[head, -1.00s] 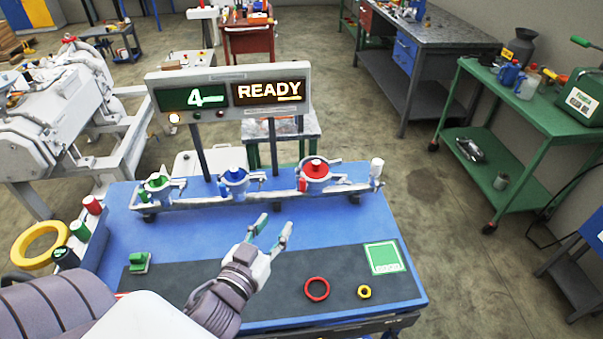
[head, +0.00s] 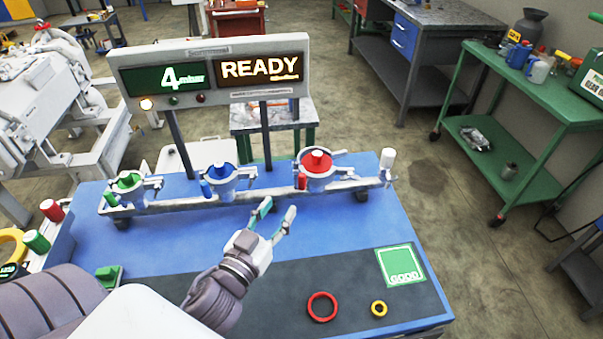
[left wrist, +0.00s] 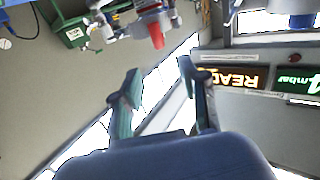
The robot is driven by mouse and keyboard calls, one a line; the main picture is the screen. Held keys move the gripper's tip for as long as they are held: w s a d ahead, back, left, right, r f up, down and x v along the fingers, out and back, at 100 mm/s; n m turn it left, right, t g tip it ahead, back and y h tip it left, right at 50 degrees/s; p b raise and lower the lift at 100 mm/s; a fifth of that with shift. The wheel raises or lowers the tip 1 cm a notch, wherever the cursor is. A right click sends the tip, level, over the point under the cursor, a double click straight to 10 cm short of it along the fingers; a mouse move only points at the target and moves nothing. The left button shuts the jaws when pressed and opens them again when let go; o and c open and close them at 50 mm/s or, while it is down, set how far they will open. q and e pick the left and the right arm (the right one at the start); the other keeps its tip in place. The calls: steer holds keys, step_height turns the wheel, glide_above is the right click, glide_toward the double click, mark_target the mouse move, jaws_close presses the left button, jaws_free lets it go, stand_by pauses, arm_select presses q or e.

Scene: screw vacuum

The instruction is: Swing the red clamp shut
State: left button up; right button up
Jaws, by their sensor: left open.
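The red clamp (head: 316,163) is a grey ring holder with a red plug in its middle and a small red handle on its left side. It sits on the right part of the grey rail. I cannot tell how far its ring is closed. My left gripper (head: 277,209) is open and empty, in front of and below-left of the red clamp, apart from it. In the left wrist view the open fingers (left wrist: 160,76) point toward a red tapered piece (left wrist: 157,34) on a grey fixture at the top. My right gripper is not in view.
Blue (head: 221,172) and green (head: 126,182) clamps share the rail, left of the red one. A white-topped post (head: 387,160) stands at its right end. A display reading READY (head: 259,68) stands behind. A red ring (head: 322,293) and yellow ring (head: 379,308) lie on the dark mat.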

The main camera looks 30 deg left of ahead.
mark_target(300, 178)
arm_select(q)
steer(key=shift+w+a+p, duration=0.15)
steer(key=shift+w+p, duration=0.55)
steer(key=shift+w, duration=2.3)
steer(key=shift+w+a+p, duration=0.1)
steer(key=shift+w+p, duration=0.6)
steer(key=shift+w, duration=2.25)
jaws_close()
